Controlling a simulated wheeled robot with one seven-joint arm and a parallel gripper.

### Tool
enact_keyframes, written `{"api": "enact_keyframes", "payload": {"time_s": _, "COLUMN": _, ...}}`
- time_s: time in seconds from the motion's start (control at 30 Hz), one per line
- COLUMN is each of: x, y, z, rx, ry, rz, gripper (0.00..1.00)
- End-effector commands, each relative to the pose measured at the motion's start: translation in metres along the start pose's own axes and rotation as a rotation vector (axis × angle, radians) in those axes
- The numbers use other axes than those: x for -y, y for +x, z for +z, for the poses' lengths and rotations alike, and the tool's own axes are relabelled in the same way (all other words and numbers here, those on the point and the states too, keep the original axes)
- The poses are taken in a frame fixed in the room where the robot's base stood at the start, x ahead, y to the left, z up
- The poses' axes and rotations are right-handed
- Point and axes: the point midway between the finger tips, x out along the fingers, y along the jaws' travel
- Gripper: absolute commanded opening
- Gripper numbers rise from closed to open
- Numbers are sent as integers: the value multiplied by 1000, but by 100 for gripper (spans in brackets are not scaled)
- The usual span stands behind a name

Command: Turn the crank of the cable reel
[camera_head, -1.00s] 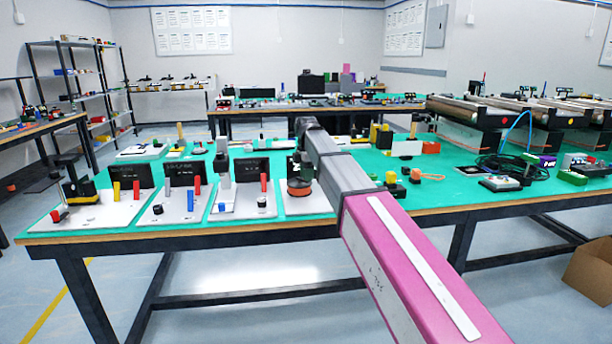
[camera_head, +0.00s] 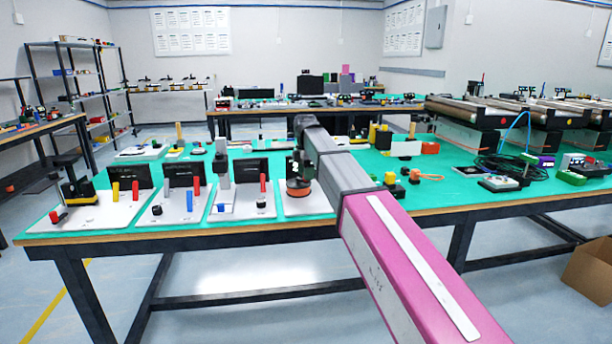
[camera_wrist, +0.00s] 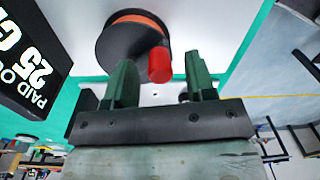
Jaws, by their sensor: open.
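The cable reel (camera_wrist: 132,38) is a dark drum with orange cable on it, on a white base plate. Its red crank knob (camera_wrist: 160,65) stands out from the near side of the drum. My gripper (camera_wrist: 160,80) is open, with one green finger on each side of the red knob; a gap shows on the right, and contact on the left cannot be told. In the head view the reel (camera_head: 299,188) stands at the table's front edge, with my gripper (camera_head: 301,165) over it and hiding part of it. The crank knob cannot be made out there.
A black display (camera_wrist: 32,68) reading "PAID O… 25 C…", cut off by the frame, stands left of the reel in the wrist view. Other panels with levers and knobs (camera_head: 180,205) line the green table to the left. Black coiled cable (camera_head: 508,168) lies to the right.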

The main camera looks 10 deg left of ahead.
Motion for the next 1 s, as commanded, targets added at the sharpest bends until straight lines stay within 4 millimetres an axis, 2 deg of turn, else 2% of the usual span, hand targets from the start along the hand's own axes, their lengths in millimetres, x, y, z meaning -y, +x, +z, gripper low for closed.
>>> {"api": "enact_keyframes", "payload": {"time_s": 0.3, "x": -2, "y": -56, "z": 0, "rx": 0, "ry": 0, "rz": 3, "gripper": 50}}
{"api": "enact_keyframes", "payload": {"time_s": 0.5, "x": -2, "y": -86, "z": 0, "rx": 0, "ry": 0, "rz": 2, "gripper": 50}}
{"api": "enact_keyframes", "payload": {"time_s": 0.7, "x": -1, "y": -98, "z": 0, "rx": 0, "ry": 0, "rz": 1, "gripper": 50}}
{"api": "enact_keyframes", "payload": {"time_s": 1.0, "x": 0, "y": -99, "z": 0, "rx": 0, "ry": 0, "rz": 1, "gripper": 50}}
